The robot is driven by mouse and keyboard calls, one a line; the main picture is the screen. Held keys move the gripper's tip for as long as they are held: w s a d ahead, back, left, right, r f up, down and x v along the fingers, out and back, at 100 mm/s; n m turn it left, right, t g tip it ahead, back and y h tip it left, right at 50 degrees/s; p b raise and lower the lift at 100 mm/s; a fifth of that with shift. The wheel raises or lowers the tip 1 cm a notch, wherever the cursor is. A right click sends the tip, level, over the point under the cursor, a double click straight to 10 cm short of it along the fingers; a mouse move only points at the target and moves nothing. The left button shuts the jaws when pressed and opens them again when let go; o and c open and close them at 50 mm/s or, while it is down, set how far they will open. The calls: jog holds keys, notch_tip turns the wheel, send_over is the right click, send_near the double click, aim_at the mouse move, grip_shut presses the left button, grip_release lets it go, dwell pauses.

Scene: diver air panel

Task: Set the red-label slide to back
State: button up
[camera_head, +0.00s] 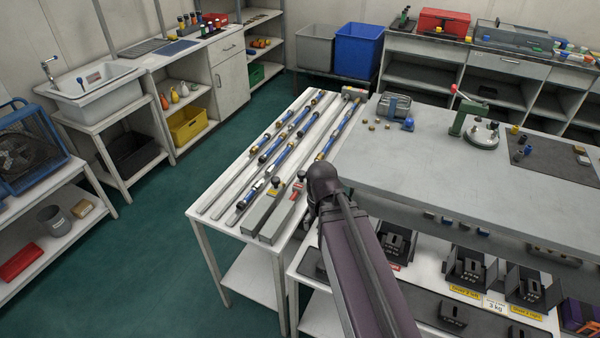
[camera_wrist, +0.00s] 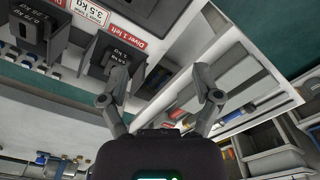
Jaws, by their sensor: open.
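The red-label slide appears to be the right one of two long grey blocks (camera_head: 281,221) at the near end of the narrow bench, with a dark knob and a red patch (camera_head: 296,192) towards its far end. The other block (camera_head: 259,212) lies to its left with a yellowish patch. My gripper (camera_wrist: 162,97) is open in the wrist view, its two fingers wide apart with nothing between them. In the head view it is hidden by my own arm, which ends just right of the blocks. A small red patch (camera_wrist: 176,113) shows between the fingers; I cannot tell if it is the label.
Blue tubes with brass ends (camera_head: 272,150) lie in rails on the narrow bench (camera_head: 215,200). A grey worktop (camera_head: 430,160) with a green-based device (camera_head: 475,125) stands to the right. Black holders (camera_head: 470,268) with labels stand on a lower shelf. The green floor at left is clear.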

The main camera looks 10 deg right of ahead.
notch_tip(320, 180, up, 9)
jog(key=n+p, duration=0.2)
jog(key=p, duration=0.7)
send_over(301, 173)
jog(key=shift+w+d, duration=0.15)
jog(key=shift+w, duration=0.1)
jog(key=shift+f+b, duration=0.1)
jog(key=shift+b, duration=0.2)
notch_tip(301, 173, down, 14)
jog(key=b, duration=1.3)
jog(key=shift+r, duration=0.2)
jog(key=shift+b, duration=0.3)
jog(key=shift+s, duration=0.15)
grip_shut()
